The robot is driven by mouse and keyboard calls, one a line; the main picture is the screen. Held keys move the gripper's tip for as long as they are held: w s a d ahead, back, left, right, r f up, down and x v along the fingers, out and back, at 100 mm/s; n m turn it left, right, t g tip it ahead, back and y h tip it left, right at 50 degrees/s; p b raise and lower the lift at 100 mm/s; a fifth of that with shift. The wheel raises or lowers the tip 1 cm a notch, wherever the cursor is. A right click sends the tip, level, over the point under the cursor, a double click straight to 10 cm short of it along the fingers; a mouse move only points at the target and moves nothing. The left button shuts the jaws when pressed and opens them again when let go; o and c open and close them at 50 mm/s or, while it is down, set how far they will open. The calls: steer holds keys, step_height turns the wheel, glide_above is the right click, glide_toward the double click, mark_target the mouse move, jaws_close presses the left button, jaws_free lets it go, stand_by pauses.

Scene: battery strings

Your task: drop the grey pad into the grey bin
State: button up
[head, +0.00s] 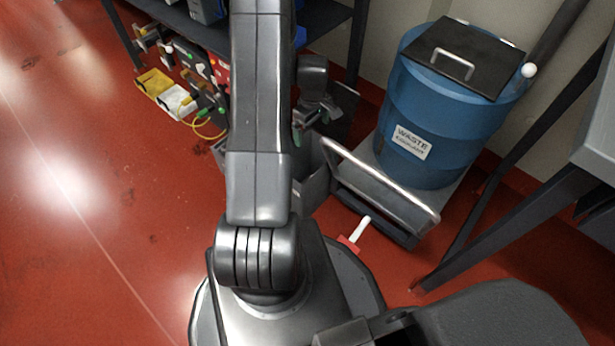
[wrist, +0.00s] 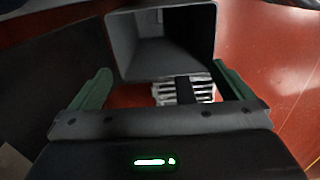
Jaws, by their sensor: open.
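My gripper (wrist: 160,68) is open, with its two green fingers wide apart and nothing held between them. In the head view my gripper (head: 316,118) is partly hidden behind my arm. The grey bin (wrist: 125,40) has its open mouth just beyond the fingertips in the wrist view, and its inside is shaded. In the head view the grey bin (head: 315,188) stands on the floor beside my arm, partly covered by it. I cannot make out the grey pad for certain in either view.
A pale slatted piece (wrist: 170,93) with a dark band shows below the bin's mouth. A blue waste drum (head: 440,110) stands on a cart (head: 385,185) to the right. Yellow (head: 153,82) and white items lie under the dark shelf. Red floor at left is clear.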

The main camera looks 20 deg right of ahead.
step_height(320, 180, up, 6)
steer(key=p, duration=0.1)
steer(key=shift+r, duration=0.15)
step_height(320, 180, down, 10)
steer(key=b, duration=0.1)
steer(key=shift+b, duration=0.3)
stand_by(0.7)
